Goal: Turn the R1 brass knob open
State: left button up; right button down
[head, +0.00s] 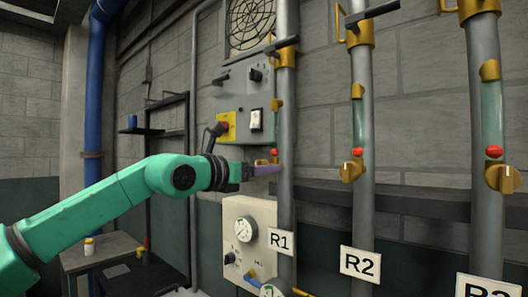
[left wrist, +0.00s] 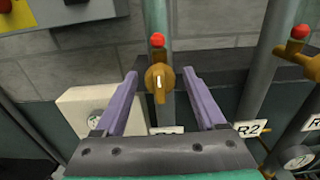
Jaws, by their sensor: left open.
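The R1 brass knob (left wrist: 159,78) is on the R1 pipe, below a small red ball, with a pale line on its face running up and down. In the left wrist view it sits between the two purple fingers of my left gripper (left wrist: 160,88), which are open and apart from it on both sides. In the head view my left gripper (head: 262,169) reaches the R1 pipe (head: 286,205) from the left and partly hides the knob (head: 275,157). The R1 label (head: 280,241) hangs below. My right gripper is not in view.
To the right, the R2 pipe has its own brass knob (head: 351,171), red ball and R2 label (head: 360,264); a third pipe has another knob (head: 503,178). A gauge box (head: 241,222) is below my left gripper, a switch panel (head: 245,90) above. A small table (head: 103,247) stands left.

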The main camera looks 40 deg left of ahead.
pick_arm(q)
jog(key=shift+w+r, duration=0.15)
jog(key=shift+w, duration=0.3)
jog(key=shift+s, duration=0.35)
jog(key=c, duration=0.4)
jog(key=shift+w, duration=0.1)
grip_shut()
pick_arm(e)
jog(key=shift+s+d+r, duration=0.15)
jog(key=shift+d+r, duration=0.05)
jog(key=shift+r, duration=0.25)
